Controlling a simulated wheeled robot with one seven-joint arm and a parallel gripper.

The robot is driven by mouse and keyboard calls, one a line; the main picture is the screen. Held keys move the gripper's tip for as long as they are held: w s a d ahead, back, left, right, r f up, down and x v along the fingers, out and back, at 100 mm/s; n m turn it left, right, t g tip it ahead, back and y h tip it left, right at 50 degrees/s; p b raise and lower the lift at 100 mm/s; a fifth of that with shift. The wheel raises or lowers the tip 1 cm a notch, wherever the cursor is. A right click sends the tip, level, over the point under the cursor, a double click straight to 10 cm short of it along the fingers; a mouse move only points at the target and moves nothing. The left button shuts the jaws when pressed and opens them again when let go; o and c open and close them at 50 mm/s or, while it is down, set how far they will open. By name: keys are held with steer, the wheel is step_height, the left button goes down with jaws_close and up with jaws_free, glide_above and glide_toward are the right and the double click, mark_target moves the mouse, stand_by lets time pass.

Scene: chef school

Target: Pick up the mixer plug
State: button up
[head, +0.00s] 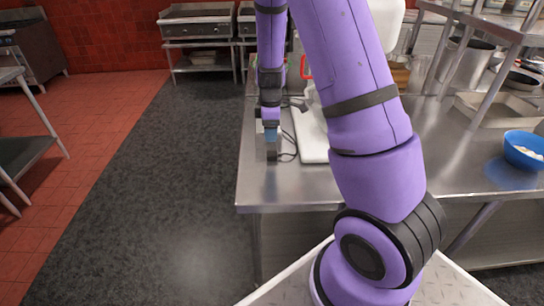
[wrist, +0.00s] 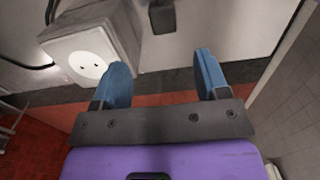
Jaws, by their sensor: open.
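My gripper (head: 271,146) hangs low over the left part of the steel table in the head view. In the wrist view its two blue fingers (wrist: 164,70) are apart with nothing between them. A small dark block (wrist: 162,17) lies beyond the fingertips, near the top edge; it may be the mixer plug, but I cannot tell for sure. A white box with a round two-hole socket (wrist: 86,65) is left of the fingers. In the head view a dark cable (head: 289,153) lies beside the gripper; its plug end cannot be made out.
A white board (head: 313,140) lies on the table (head: 290,190) right of the gripper. A blue bowl (head: 523,150) stands at the far right, below shelves with pots (head: 470,65). The dark floor (head: 160,180) left of the table is clear.

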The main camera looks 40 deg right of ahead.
mark_target(272, 153)
step_height(272, 153, down, 3)
steer(key=shift+f, duration=0.2)
steer(key=shift+s+f, duration=0.2)
steer(key=shift+f, duration=1.2)
steer(key=shift+s+f, duration=0.15)
steer(key=shift+f, duration=1.25)
steer(key=c, duration=1.1)
